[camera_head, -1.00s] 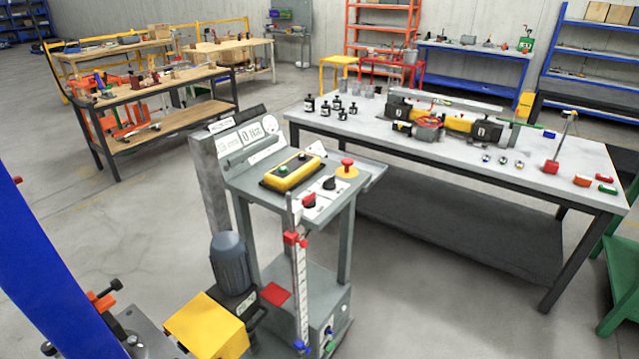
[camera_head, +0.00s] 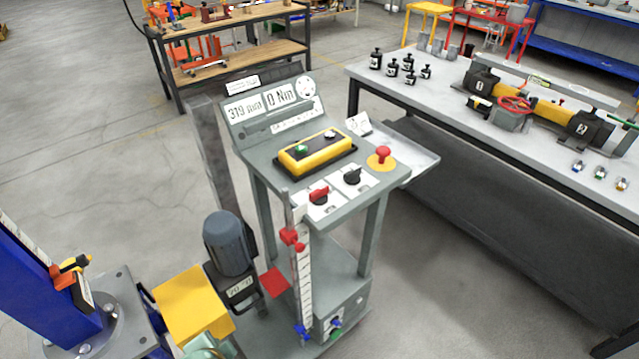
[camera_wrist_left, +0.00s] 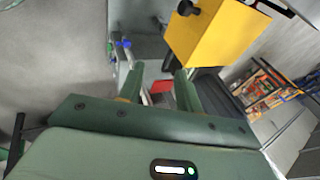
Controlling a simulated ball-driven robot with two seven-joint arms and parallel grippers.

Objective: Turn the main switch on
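A grey control console (camera_head: 250,150) stands in the middle of the head view. On its front edge a red rotary switch (camera_head: 319,194) sits on a white plate, with a black rotary switch (camera_head: 352,176) to its right. I cannot read which label marks the main switch. A red mushroom button (camera_head: 382,153) on a yellow base and a yellow button box (camera_head: 317,152) are behind them. My left gripper (camera_wrist_left: 155,80) is open and empty in the left wrist view, above the console's lower part. My right gripper is not in view.
A motor (camera_head: 228,243), a yellow block (camera_head: 193,303) and a red plate (camera_head: 274,283) are below the console's left side. A vertical scale (camera_head: 303,275) rises before it. A worktable (camera_head: 430,95) stands at right. The console displays read about 319 and 0 Nm.

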